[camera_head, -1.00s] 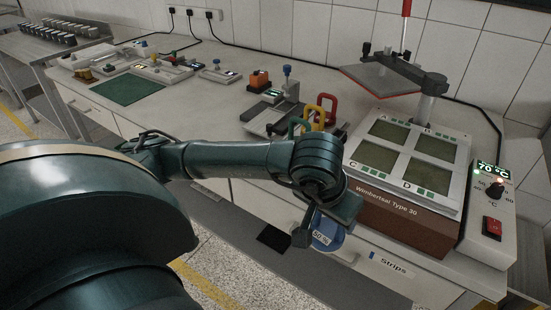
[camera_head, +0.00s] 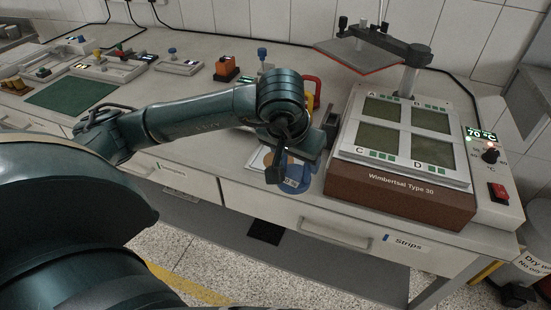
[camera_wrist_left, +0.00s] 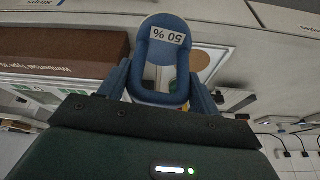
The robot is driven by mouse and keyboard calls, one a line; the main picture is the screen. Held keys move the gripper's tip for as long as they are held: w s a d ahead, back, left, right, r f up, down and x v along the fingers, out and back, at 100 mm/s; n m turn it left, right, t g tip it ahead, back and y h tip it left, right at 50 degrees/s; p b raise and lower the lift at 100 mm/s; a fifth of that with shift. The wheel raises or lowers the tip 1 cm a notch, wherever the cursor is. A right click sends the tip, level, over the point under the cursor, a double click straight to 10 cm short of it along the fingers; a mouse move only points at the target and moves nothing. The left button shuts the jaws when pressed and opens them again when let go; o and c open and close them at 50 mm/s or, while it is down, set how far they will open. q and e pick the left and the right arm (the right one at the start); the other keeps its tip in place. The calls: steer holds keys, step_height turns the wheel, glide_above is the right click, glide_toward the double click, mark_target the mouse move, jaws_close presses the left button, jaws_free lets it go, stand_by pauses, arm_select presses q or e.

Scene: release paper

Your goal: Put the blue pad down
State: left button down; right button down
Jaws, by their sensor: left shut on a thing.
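The blue pad (camera_head: 297,180) has a label reading 50 % and a loop handle. My left gripper (camera_head: 283,162) is shut on it near the counter's front edge, just left of the brown heater box. In the left wrist view the pad's blue handle (camera_wrist_left: 144,52) stands between the two fingers of the left gripper (camera_wrist_left: 161,85), with its label upside down. The gripper hides part of the pad in the head view, and I cannot tell whether its underside touches the counter. My right gripper is not in view.
The heater (camera_head: 400,195) with four plates stands right of the pad, its 70 °C control box (camera_head: 492,175) beside it. A red handle (camera_head: 314,84) shows behind my wrist. A green mat (camera_head: 72,94) lies at left. The drawers (camera_head: 335,232) are below the counter edge.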

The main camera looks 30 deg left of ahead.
arm_select(q)
steer(key=w+a+r+n, duration=0.2)
steer(key=w+a+r, duration=0.4)
steer(key=a+r, duration=0.15)
steer(key=f, duration=0.9)
steer(key=shift+w+a+f, duration=0.2)
steer(key=shift+a+f, duration=0.15)
steer(key=shift+f, duration=0.25)
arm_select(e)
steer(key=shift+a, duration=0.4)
arm_select(q)
steer(key=shift+f, duration=0.2)
steer(key=shift+c, duration=1.6)
jaws_free()
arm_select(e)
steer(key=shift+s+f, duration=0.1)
